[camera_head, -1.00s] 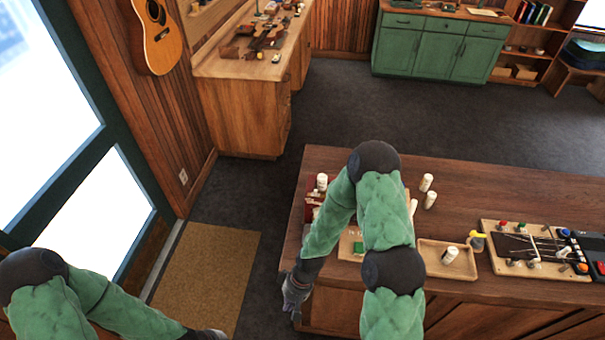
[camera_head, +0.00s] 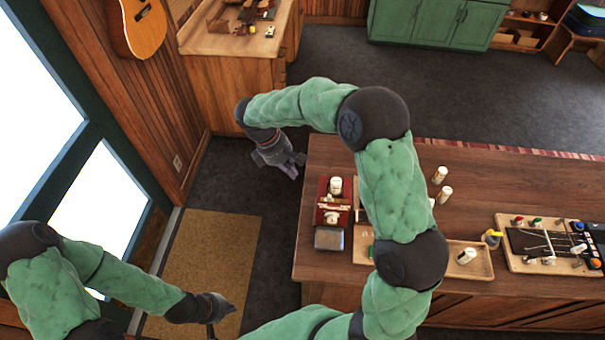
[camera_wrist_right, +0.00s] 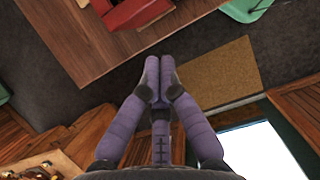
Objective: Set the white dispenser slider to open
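A red dispenser (camera_head: 324,212) with white parts on it stands at the left end of the wooden counter. Its slider's position is too small to tell. Part of the red dispenser (camera_wrist_right: 140,12) also shows at the top of the right wrist view, beyond the fingertips. My right gripper (camera_head: 294,172) is beside the counter's left back corner, apart from the dispenser. In the right wrist view my right gripper (camera_wrist_right: 159,68) has its fingers together with nothing between them. My left gripper (camera_head: 214,328) hangs over the floor at the lower left; its fingers are hard to make out.
The counter (camera_head: 500,185) holds a grey block (camera_head: 329,238) in front of the dispenser, white bottles (camera_head: 439,175), a small tray (camera_head: 483,262) and a tool board (camera_head: 510,262). My right arm crosses above the counter. A tan mat (camera_head: 205,255) lies on the floor at left.

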